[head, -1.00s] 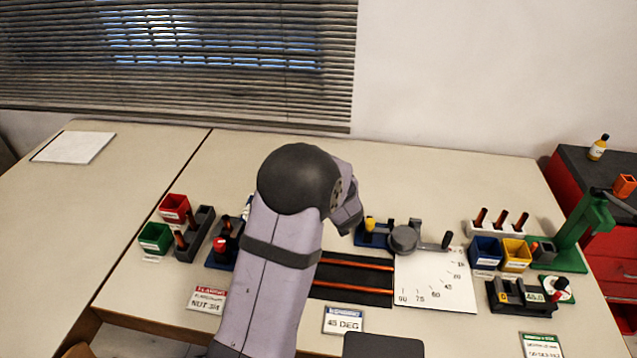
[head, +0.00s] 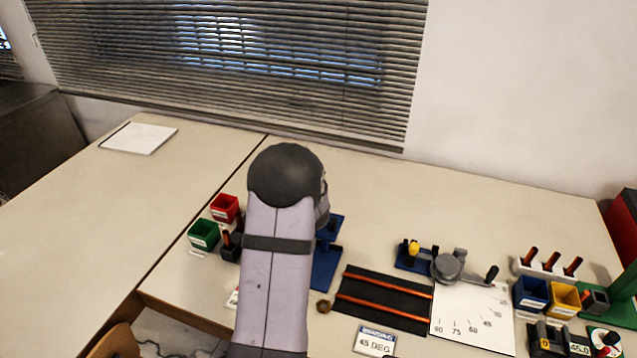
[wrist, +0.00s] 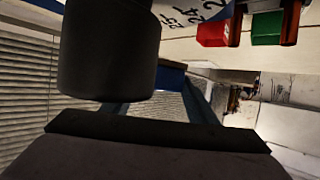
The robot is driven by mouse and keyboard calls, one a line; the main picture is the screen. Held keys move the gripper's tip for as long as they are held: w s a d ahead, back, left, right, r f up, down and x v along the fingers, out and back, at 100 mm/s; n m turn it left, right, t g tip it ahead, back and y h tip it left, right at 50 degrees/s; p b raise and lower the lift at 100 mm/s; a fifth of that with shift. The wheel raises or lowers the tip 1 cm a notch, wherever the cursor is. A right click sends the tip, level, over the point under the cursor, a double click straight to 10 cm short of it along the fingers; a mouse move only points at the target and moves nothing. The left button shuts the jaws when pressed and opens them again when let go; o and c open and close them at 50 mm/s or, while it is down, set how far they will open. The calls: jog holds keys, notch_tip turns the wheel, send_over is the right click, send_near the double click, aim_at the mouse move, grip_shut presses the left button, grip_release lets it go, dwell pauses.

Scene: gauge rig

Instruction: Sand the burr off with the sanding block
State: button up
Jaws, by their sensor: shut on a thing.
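My gripper is hidden behind my own arm in the head view. In the wrist view, dark close-up shapes fill the lower edge, and I take the wide dark bar there to be at my gripper (wrist: 155,133). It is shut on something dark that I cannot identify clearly. A thick dark cylinder (wrist: 110,55) hangs in from the top of the wrist view. I cannot make out the sanding block or the burr. Two copper tubes (head: 385,291) lie on a black mat (head: 383,300). A small brown round piece (head: 323,306) sits left of the mat.
A blue stand (head: 325,265) is partly hidden by my arm. A red bin (head: 225,208) and a green bin (head: 203,233) stand at left. A bender (head: 448,266) and a white angle sheet (head: 475,318) lie right of the mat. The back of the bench is clear.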

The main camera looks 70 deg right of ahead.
jog(key=w+a+r+p, duration=0.15)
jog(key=w+a, duration=0.25)
jog(key=w, duration=0.4)
jog(key=w+a+r, duration=0.2)
jog(key=w+a, duration=0.2)
jog(key=w, duration=0.4)
jog(key=w+a+r+p, duration=0.1)
jog(key=w+a, duration=0.3)
jog(key=w, duration=0.4)
jog(key=s+d+m+g+h, duration=0.2)
jog(key=s+d+m+g, duration=0.25)
jog(key=s, duration=0.25)
jog(key=s+d+m+g+h, duration=0.2)
jog(key=s+d+m+g, duration=0.1)
jog(key=s+m+g, duration=0.25)
jog(key=s+f+m+g, duration=0.1)
jog(key=s+g, duration=0.1)
jog(key=s, duration=0.2)
jog(key=s+a+f+m+g, duration=0.1)
jog(key=s+m+g, duration=0.1)
jog(key=s, duration=0.3)
jog(key=s+a+f+m+g+y, duration=0.1)
jog(key=s+f, duration=0.1)
jog(key=s, duration=0.2)
jog(key=shift+s+a+m+g, duration=0.15)
jog(key=shift+a+m+g, duration=0.15)
jog(key=shift+g, duration=0.1)
jog(key=shift+s+r, duration=0.1)
jog(key=shift+r, duration=0.15)
jog(key=shift+t, duration=0.3)
